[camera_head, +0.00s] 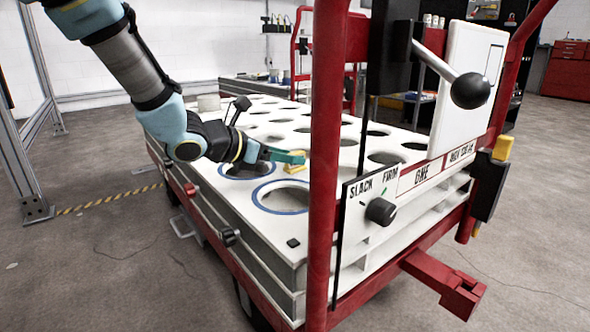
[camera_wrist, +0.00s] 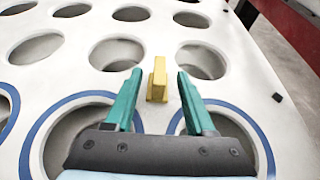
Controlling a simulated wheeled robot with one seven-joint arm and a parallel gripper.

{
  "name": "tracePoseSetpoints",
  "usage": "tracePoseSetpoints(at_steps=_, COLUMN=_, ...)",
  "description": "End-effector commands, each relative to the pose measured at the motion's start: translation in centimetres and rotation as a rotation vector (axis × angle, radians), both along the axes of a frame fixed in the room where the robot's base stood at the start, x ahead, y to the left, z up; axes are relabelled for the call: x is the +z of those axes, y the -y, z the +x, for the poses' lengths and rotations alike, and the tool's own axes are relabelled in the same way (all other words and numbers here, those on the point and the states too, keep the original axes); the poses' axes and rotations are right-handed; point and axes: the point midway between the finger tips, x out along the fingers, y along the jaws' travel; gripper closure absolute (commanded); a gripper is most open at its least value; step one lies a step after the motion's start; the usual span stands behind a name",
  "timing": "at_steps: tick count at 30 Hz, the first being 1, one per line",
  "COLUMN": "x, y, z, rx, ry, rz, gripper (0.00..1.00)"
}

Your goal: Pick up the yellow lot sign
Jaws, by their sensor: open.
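The yellow lot sign (camera_wrist: 157,80) stands upright on the white perforated deck (camera_wrist: 226,88) in the wrist view, between several round holes. In the head view a small yellow piece of it (camera_head: 288,168) shows just below my gripper (camera_head: 290,156). My gripper also shows in the wrist view (camera_wrist: 158,84), with its two green fingers open, one on each side of the sign. There is a visible gap between the sign and each finger. The sign's foot is partly hidden in the head view.
The cart has a red upright post (camera_head: 326,150) and a panel with a black knob (camera_head: 381,211) near my arm. Blue-ringed holes (camera_head: 283,197) lie at the near end of the deck.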

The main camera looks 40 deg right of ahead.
Motion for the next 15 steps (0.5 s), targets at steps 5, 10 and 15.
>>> tracePoseSetpoints(at_steps=5, x=-1.0, y=1.7, z=-0.2, rx=-0.003, ry=0.001, rz=-0.002, gripper=0.45)
tracePoseSetpoints(at_steps=10, x=-1.8, y=3.9, z=-0.2, rx=-0.002, ry=0.000, rz=-0.001, gripper=0.45)
tracePoseSetpoints(at_steps=15, x=-1.8, y=4.9, z=-0.2, rx=0.000, ry=0.001, rz=-0.001, gripper=0.45)
